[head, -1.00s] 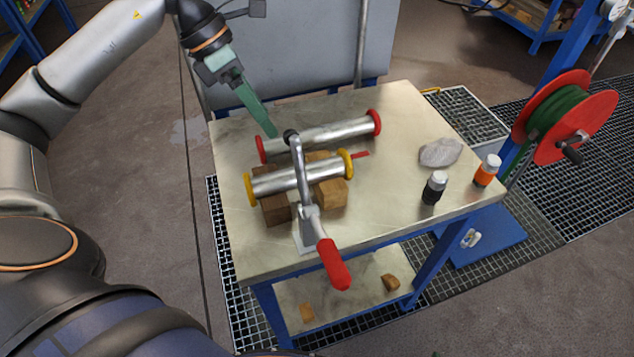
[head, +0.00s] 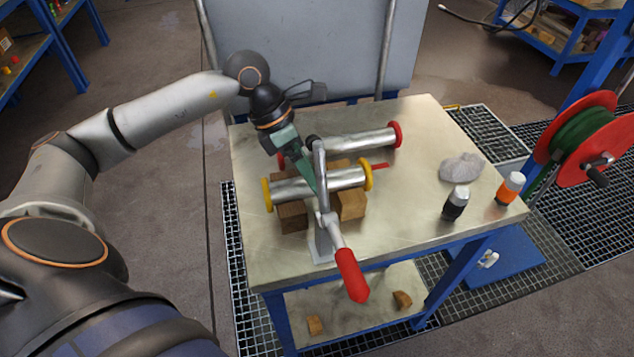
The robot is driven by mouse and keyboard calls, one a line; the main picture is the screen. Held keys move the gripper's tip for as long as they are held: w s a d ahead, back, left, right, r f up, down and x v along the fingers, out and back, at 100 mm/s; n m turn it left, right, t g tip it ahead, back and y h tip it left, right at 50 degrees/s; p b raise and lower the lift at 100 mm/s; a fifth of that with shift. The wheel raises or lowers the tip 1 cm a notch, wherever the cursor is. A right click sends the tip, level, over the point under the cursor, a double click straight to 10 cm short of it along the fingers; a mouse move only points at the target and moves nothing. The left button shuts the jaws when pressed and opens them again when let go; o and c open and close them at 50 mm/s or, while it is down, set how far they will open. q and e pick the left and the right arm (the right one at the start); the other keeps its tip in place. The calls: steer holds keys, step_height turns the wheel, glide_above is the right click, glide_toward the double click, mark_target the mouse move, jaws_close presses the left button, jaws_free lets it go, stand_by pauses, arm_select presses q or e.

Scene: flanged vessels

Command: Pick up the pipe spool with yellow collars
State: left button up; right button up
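The pipe spool with yellow collars (head: 343,181) is a silver tube lying across wooden blocks on the table, with a yellow collar at each end. A similar spool with red collars (head: 360,140) lies behind it. My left gripper (head: 312,184) reaches down from behind onto the middle of the yellow-collared spool. Its green fingers overlap the tube in the head view; contact is unclear. The fingers line up with each other, so their gap is hidden. A toggle clamp (head: 321,205) with a red handle stands in front and covers part of the tube and fingers. My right gripper is not in view.
Wooden blocks (head: 350,205) support the spool. A grey rag (head: 461,168), a black bottle (head: 455,204) and an orange bottle (head: 509,189) are on the right of the table (head: 410,225). A red hose reel (head: 588,140) stands beyond the right edge.

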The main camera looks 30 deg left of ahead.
arm_select(q)
steer(key=shift+w+d+f, duration=0.1)
steer(key=shift+d+f, duration=0.05)
steer(key=shift+f, duration=0.2)
steer(key=shift+c, duration=0.2)
jaws_close()
steer(key=shift+r, duration=0.15)
stand_by(0.5)
